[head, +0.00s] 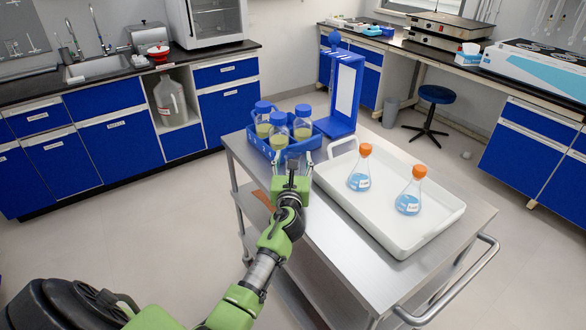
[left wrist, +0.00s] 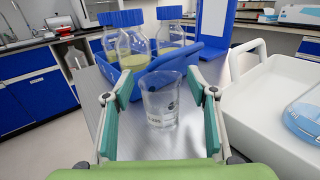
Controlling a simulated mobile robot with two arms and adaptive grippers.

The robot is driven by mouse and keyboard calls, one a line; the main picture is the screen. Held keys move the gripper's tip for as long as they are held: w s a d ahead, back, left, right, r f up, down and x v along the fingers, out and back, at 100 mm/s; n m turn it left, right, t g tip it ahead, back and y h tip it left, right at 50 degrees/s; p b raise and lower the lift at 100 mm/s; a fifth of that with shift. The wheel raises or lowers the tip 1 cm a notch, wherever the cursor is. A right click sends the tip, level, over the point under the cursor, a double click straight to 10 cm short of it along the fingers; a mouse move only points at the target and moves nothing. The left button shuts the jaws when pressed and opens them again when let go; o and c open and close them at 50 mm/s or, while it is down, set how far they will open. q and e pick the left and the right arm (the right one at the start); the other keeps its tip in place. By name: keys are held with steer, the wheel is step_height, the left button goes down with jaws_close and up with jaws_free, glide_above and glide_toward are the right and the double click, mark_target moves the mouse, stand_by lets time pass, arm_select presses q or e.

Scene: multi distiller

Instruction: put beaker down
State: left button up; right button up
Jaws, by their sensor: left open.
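A clear glass beaker (left wrist: 160,105) appears upright on the steel cart top (left wrist: 185,143) in the left wrist view, in front of the blue bottle rack. My left gripper (left wrist: 158,97) is open, with one finger on each side of the beaker and a visible gap to both. In the head view my left gripper (head: 291,165) is at the near side of the rack, where the beaker is small and mostly hidden. My right gripper is not in view.
The blue rack (head: 262,147) holds several blue-capped bottles (head: 303,123). A white tray (head: 400,243) to the right carries two orange-capped flasks (head: 360,170) with blue liquid. A blue stand (head: 345,92) rises behind. The cart's near part (head: 335,255) is bare.

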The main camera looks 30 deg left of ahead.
arm_select(q)
steer(key=shift+c, duration=0.3)
steer(key=c, duration=1.2)
steer(key=shift+c, duration=0.2)
